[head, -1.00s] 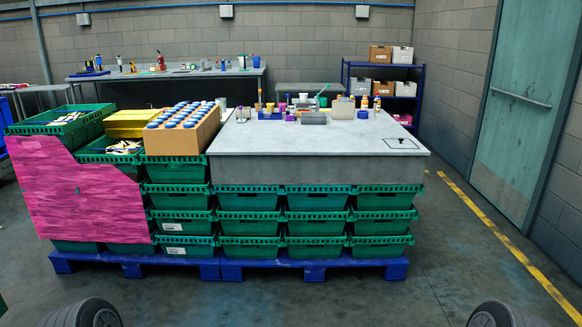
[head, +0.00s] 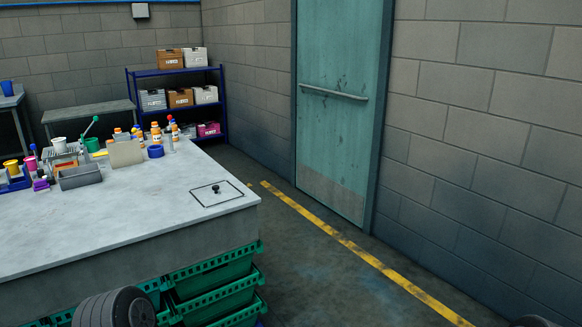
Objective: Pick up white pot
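A small white pot (head: 59,144) stands at the far left of the grey worktop, behind a grey metal tray. It is small in the head view, and its lower part is partly hidden by things in front. Neither of my grippers shows in this view. Only dark rounded parts, probably of my own body, show at the bottom edge.
The grey worktop (head: 120,215) is bare at the front, except for a small black knob (head: 216,189) on a square plate. Green crates (head: 215,285) are stacked below. Open floor lies right, before a door (head: 343,110).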

